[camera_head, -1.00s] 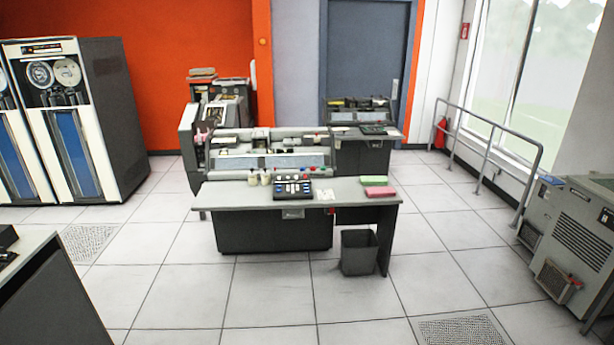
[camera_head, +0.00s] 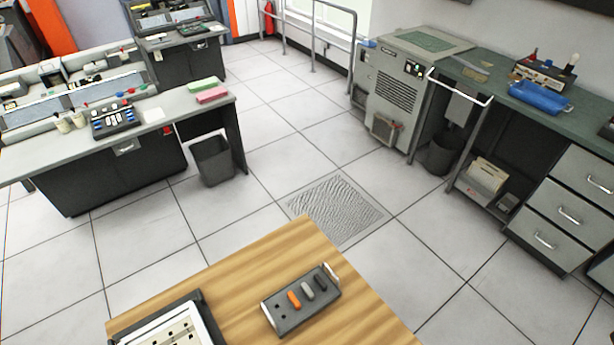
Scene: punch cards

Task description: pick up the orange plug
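The orange plug (camera_head: 294,300) sits in a dark grey block (camera_head: 288,322) on a wooden table (camera_head: 240,267) at the bottom of the head view. It is the leftmost of a short row, with a light grey plug (camera_head: 307,290) and a dark plug (camera_head: 320,282) to its right. A few dark holes show in the block's face. Neither of my grippers is in view.
A white-topped device (camera_head: 170,328) with a dark frame lies left of the block, cut off below. A grey desk (camera_head: 215,108) with a waste bin (camera_head: 212,160) stands at left. A green-topped workbench (camera_head: 590,130) runs along the right. Tiled floor between them is clear.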

